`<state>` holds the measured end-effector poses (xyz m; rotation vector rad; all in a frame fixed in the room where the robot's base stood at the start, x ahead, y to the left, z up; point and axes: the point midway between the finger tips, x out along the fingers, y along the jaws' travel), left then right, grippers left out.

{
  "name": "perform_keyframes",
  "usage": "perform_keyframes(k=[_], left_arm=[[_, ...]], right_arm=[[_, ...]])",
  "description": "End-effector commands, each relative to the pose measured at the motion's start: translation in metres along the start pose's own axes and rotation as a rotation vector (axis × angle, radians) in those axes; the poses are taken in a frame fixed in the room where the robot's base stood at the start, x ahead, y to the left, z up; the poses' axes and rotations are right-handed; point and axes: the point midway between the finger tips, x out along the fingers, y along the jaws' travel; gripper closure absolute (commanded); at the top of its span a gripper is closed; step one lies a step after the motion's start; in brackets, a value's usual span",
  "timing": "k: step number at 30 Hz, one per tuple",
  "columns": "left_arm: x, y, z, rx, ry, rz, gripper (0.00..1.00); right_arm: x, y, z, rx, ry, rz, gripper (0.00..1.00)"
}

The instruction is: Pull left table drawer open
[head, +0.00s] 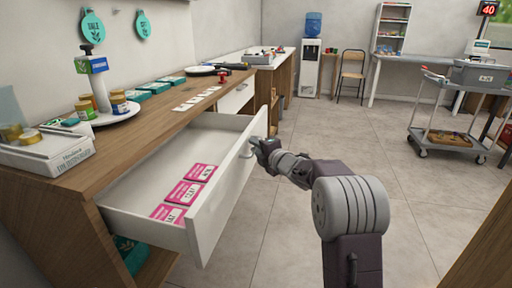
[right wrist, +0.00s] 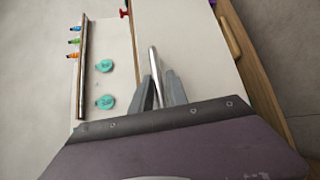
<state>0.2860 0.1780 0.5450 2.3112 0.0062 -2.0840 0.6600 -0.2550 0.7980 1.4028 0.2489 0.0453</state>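The left table drawer (head: 215,215) is white and stands pulled well out of the wooden counter (head: 70,205). Several pink cards (head: 183,192) lie in it. Its metal handle (head: 247,150) is on the front panel. My right gripper (head: 262,147) is at this handle. In the right wrist view, the handle (right wrist: 154,65) runs between the two fingers of the right gripper (right wrist: 160,90), which sit close on both sides of it. The exact contact is hard to see. My left gripper is not in view.
A second, closed drawer (head: 236,97) is farther along the counter. The countertop holds a plate with jars (head: 112,115) and a white box (head: 45,152). A grey cart (head: 455,138) stands at the right. The tiled floor (head: 340,135) between is clear.

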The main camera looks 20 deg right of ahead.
Motion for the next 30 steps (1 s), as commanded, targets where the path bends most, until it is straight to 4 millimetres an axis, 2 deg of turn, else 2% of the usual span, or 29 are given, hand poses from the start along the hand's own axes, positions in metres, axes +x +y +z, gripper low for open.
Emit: perform_keyframes(k=[8,21,25,30], left_arm=[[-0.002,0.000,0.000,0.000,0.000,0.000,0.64],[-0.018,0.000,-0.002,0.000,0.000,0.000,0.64],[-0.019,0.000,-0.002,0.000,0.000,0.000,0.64],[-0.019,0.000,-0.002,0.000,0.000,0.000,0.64]], right_arm=[[-0.007,0.002,0.001,0.000,-0.001,0.002,0.80],[-0.079,0.002,0.001,0.001,-0.002,0.001,0.80],[-0.089,0.001,0.000,0.001,-0.001,0.001,0.80],[-0.091,0.000,0.000,0.000,0.000,0.001,0.80]])
